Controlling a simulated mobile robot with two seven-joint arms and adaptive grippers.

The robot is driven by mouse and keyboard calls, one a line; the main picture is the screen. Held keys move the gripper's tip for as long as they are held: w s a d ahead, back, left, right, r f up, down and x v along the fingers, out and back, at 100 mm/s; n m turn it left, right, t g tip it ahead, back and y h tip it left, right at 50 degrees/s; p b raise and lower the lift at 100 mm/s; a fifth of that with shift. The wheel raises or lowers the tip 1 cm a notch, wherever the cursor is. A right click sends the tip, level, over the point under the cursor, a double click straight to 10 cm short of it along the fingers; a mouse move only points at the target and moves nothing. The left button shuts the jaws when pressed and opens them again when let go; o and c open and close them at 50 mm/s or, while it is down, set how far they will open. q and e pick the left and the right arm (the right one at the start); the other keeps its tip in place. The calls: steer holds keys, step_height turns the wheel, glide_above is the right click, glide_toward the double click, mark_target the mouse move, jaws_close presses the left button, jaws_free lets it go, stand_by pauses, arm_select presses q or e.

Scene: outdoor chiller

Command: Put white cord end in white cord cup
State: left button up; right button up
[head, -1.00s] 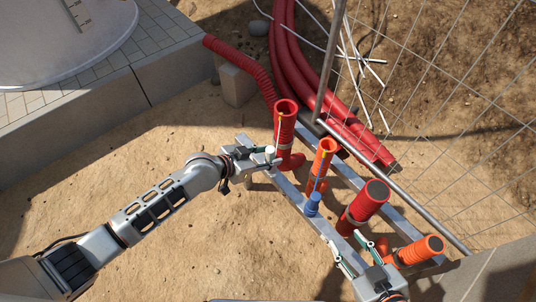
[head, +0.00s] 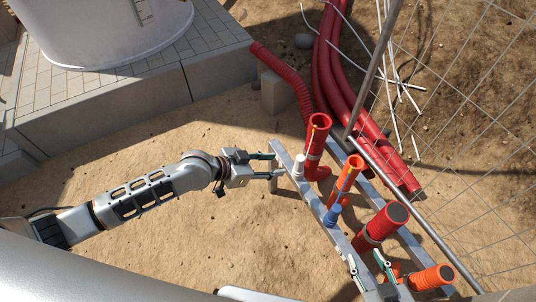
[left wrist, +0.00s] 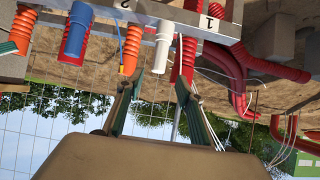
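The white cord cup (head: 299,166) stands on the grey metal rail beside the red upright pipe (head: 317,140). It also shows in the left wrist view as a white cylinder (left wrist: 164,48). A thin pale cord (head: 308,150) runs down from the red pipe's mouth towards the cup; whether its end is inside the cup cannot be told. My left gripper (head: 277,165) is open and empty, just left of the cup. In the left wrist view its spread fingers (left wrist: 156,85) stand apart, with the cup beyond them. My right gripper (head: 368,265) is open at the lower right.
Another red pipe (head: 380,228) and an orange corrugated pipe (head: 431,278) stand near my right gripper. A wire fence (head: 470,130) is behind. Sandy ground at left is open.

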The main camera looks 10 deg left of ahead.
arm_select(q)
steer(key=s+f+n+t, duration=0.1)
steer(key=s+n+t, duration=0.1)
steer(key=s, duration=0.8)
steer(key=s+a+f+n+t+y, duration=0.1)
steer(key=s+a+f+n+y, duration=0.15)
steer(key=s+a+y, duration=0.7)
steer(key=s+a+r+n+h+p, duration=0.1)
steer(key=s+a+r+h+p, duration=0.1)
steer(key=r+p, duration=0.3)
steer(key=s+h+p, duration=0.1)
steer(key=p, duration=0.3)
steer(key=shift+s+r, duration=0.3)
steer(key=shift+s, duration=0.05)
arm_select(e)
steer(key=shift+m, duration=0.4)
steer(key=r, duration=0.3)
steer(key=s+a+r, duration=0.1)
steer(key=r, duration=0.1)
steer(key=shift+r, duration=0.25)
arm_select(q)
steer(key=shift+c, duration=1.3)
arm_select(e)
steer(key=shift+w, duration=0.1)
steer(key=c, duration=0.4)
steer(key=shift+o, duration=0.2)
